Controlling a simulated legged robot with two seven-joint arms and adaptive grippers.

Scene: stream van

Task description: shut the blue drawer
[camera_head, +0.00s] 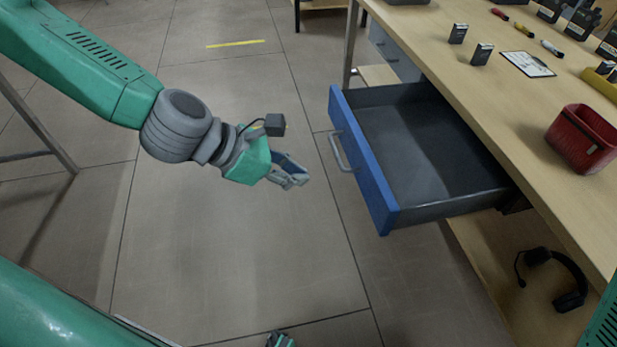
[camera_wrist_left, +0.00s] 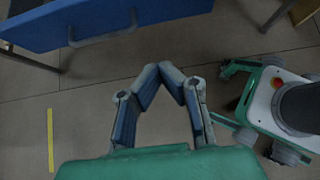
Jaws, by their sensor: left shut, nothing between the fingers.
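The blue drawer (camera_head: 361,160) stands pulled out from under the wooden workbench, and its grey inside looks empty. A grey bar handle (camera_head: 341,151) is on its front. My left gripper (camera_head: 301,179) is shut and empty, in the air to the left of the drawer front and apart from it. In the left wrist view the gripper (camera_wrist_left: 172,70) has its fingertips together, with the blue drawer front (camera_wrist_left: 150,15) and its handle (camera_wrist_left: 103,35) beyond them. My right gripper cannot be made out with certainty; a small dark and green part shows at the bottom edge of the head view.
The wooden workbench (camera_head: 520,130) holds a red bin (camera_head: 582,139), small dark boxes (camera_head: 482,54) and a clipboard (camera_head: 528,64). A headset (camera_head: 555,277) lies on the lower shelf. A yellow strip (camera_head: 236,44) marks the floor. The floor left of the drawer is clear.

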